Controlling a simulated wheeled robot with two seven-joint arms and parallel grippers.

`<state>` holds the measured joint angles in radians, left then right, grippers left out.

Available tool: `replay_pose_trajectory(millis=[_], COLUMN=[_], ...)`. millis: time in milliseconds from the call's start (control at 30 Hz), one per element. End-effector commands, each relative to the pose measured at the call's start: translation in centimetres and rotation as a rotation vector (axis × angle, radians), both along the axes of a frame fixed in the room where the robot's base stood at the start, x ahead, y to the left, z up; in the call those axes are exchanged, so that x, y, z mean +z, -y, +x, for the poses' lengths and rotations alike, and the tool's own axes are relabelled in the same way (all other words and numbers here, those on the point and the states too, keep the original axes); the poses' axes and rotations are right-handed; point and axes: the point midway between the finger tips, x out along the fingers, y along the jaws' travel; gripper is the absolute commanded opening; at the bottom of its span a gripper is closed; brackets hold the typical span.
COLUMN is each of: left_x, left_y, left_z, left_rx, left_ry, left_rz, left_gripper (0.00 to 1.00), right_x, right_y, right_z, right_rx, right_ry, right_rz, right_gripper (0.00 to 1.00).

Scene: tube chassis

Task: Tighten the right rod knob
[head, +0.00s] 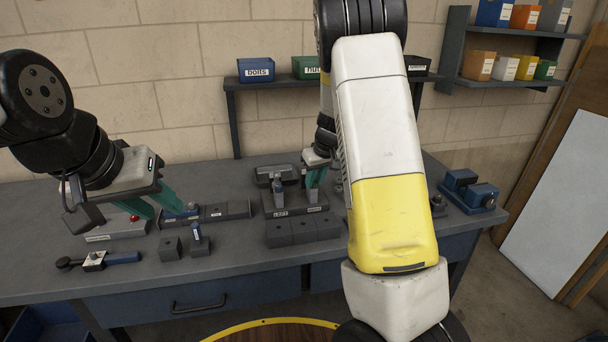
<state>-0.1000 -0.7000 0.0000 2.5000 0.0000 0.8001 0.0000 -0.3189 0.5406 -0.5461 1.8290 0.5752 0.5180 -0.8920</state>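A dark chassis block (322,207) labelled LEFT stands on the workbench, with a grey upright knob (278,189) at its left part. My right gripper (312,190) points down with teal fingers over the block, to the right of that knob. Whether the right fingers hold anything is unclear. My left gripper (153,206) hangs over the left of the bench, its teal fingers apart and nothing seen between them.
A box with a red button (134,218) is beneath my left gripper. A blue vise (471,192) is at the right. A bin shelf (232,85) runs behind.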

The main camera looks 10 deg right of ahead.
Motion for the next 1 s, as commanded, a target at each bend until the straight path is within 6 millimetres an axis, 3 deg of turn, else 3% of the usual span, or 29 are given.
replay_pose_trajectory(millis=[467,1000], left_x=[0.00,0.00], left_y=[0.00,0.00], left_z=[0.00,0.00], left_rx=[0.000,0.000], left_ry=[0.000,0.000], left_rz=[0.000,0.000], left_gripper=[0.36,0.36], right_x=[-0.02,-0.05], right_y=[-0.10,-0.69], right_z=[-0.07,-0.03], right_rx=[-0.077,-0.528], right_ry=[-0.001,0.000], right_rz=[-0.001,-0.005], right_gripper=[0.00,0.00])
